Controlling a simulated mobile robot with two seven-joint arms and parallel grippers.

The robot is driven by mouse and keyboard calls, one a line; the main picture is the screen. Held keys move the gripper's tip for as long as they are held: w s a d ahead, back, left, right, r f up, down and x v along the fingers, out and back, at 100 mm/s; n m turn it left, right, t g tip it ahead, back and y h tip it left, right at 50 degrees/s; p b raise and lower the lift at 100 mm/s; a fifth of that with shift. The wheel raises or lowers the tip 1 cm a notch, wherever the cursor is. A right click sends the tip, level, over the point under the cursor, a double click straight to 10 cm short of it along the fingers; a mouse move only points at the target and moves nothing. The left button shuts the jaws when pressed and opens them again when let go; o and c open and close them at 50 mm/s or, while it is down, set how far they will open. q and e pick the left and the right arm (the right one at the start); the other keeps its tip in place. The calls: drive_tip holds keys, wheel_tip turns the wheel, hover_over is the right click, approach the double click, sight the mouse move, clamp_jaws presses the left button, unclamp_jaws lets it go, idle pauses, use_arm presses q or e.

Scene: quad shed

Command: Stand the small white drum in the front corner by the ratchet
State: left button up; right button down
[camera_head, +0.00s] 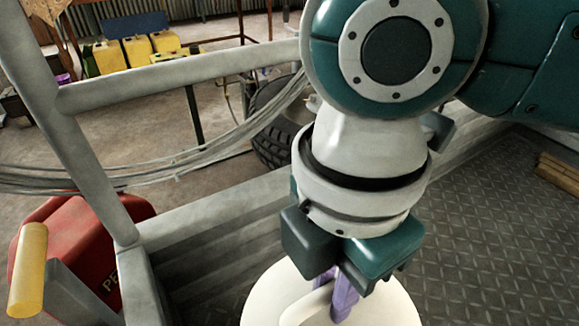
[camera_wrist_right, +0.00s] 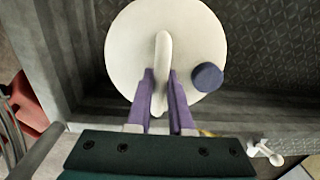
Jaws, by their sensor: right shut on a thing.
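The small white drum (camera_head: 272,308) is at the bottom of the head view, cut off by the frame edge. In the right wrist view, its round white top (camera_wrist_right: 128,42) shows with a raised handle (camera_wrist_right: 161,62) and a dark blue cap (camera_wrist_right: 207,77). My right gripper (camera_head: 338,296) points down with its purple fingers on either side of the handle; they also show in the wrist view (camera_wrist_right: 160,92), shut on it. I cannot tell whether the drum touches the floor. I cannot make out the ratchet with certainty. My left gripper is not in view.
The bed has a dark tread-plate floor (camera_head: 480,215) and a grey side wall (camera_head: 215,225). Wooden pieces (camera_head: 560,170) lie at the right. A red can (camera_head: 100,275) stands outside the bed, below grey rails (camera_head: 180,80). A pale fitting (camera_wrist_right: 262,152) shows lower right in the wrist view.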

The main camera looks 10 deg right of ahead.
wheel_tip(320, 180, down, 4)
drive_tip(key=shift+f+b, duration=0.15)
drive_tip(key=shift+b, duration=0.7)
drive_tip(key=c, duration=0.8)
unclamp_jaws()
drive_tip(key=shift+f, duration=0.1)
